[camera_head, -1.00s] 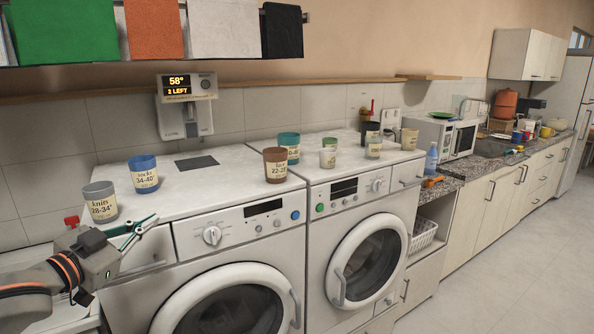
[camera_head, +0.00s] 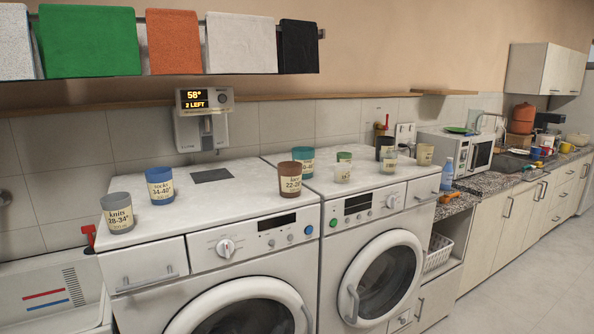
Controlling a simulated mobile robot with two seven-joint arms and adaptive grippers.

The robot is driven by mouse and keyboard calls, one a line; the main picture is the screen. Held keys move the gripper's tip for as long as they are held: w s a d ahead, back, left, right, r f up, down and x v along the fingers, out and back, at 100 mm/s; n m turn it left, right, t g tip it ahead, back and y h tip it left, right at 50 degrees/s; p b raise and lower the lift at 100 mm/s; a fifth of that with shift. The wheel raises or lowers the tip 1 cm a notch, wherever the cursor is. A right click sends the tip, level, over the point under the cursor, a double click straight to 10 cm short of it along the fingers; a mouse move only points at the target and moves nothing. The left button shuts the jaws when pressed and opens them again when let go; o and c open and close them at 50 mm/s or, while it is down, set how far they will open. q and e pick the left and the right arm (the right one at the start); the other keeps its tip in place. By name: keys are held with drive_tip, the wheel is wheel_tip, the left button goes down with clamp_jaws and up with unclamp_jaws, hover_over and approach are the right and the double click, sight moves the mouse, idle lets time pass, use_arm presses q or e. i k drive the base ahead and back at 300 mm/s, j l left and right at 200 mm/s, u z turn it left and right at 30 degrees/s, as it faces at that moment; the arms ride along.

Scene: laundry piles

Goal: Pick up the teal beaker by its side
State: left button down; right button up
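The teal beaker (camera_head: 304,153) stands upright in the head view, near the seam between the two washing machines. It is behind the brown beaker (camera_head: 290,181), which hides part of its lower left side. The teal beaker has a pale label that is partly covered. Neither of my grippers is in view, so I cannot see where they are relative to the beaker.
A grey beaker (camera_head: 117,214) and a blue beaker (camera_head: 160,187) stand on the left machine (camera_head: 225,196). Several more beakers, including a pale one (camera_head: 343,174) and a tan one (camera_head: 425,154), stand on the right machine. A towel rail hangs above.

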sight(306, 155)
drive_tip(key=i+l+u, duration=0.15)
drive_tip(key=i+l, duration=0.75)
drive_tip(key=l, duration=0.2)
drive_tip(key=i+l+u, duration=0.1)
drive_tip(key=l, duration=0.3)
drive_tip(key=i+l+u, duration=0.1)
drive_tip(key=l, duration=0.3)
drive_tip(key=i+l, duration=0.2)
drive_tip(key=l, duration=0.15)
drive_tip(key=i+l+u, duration=0.1)
drive_tip(key=l, duration=0.3)
